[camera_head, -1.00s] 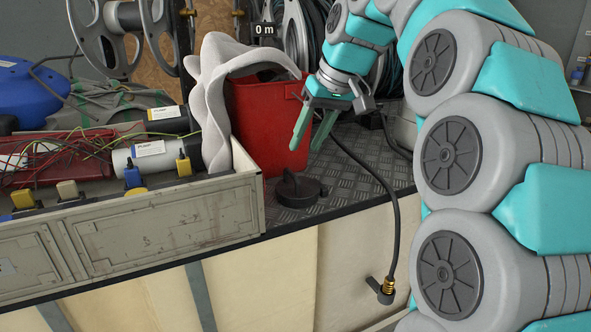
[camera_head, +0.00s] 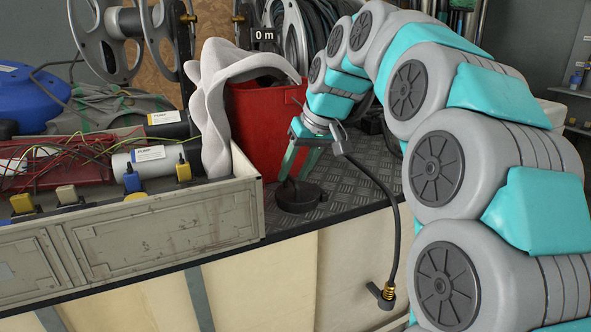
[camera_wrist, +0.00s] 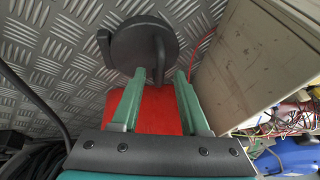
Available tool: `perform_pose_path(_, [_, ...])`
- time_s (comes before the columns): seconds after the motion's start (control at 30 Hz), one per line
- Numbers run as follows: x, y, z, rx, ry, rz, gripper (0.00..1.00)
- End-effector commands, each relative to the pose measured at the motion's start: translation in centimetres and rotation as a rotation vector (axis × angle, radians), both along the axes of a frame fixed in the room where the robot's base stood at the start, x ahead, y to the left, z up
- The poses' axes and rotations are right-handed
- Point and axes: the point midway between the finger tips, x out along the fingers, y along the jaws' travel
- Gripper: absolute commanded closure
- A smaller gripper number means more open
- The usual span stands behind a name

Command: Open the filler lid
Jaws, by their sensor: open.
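The filler lid (camera_head: 298,199) is a round black cap with a raised handle. It sits on the metal tread-plate top in front of the red bucket. In the wrist view the lid (camera_wrist: 135,46) lies just beyond the fingertips, its handle upright on it. My gripper (camera_head: 298,180) points down over the lid, with its green fingers open. In the wrist view the gripper (camera_wrist: 155,75) has its fingers apart, and the handle's near end shows close to the gap between the tips. I cannot tell whether a finger touches the handle.
The red bucket (camera_head: 262,120) with a grey cloth (camera_head: 212,95) stands right behind the lid. A black hose (camera_head: 392,245) hangs over the front edge on the right.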

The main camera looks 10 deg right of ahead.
Motion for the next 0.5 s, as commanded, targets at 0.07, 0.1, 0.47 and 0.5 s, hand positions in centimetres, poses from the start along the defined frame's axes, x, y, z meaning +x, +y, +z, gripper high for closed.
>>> perform_pose_path(0.07, [0.00, 0.00, 0.02, 0.000, 0.000, 0.000, 0.56])
perform_pose_path(0.1, [0.00, 0.00, 0.02, 0.000, 0.000, 0.000, 0.61])
perform_pose_path(0.47, [0.02, 0.00, 0.04, 0.000, -0.001, 0.000, 1.00])
perform_pose_path(0.5, [0.01, -0.01, 0.05, 0.000, -0.001, 0.000, 1.00])
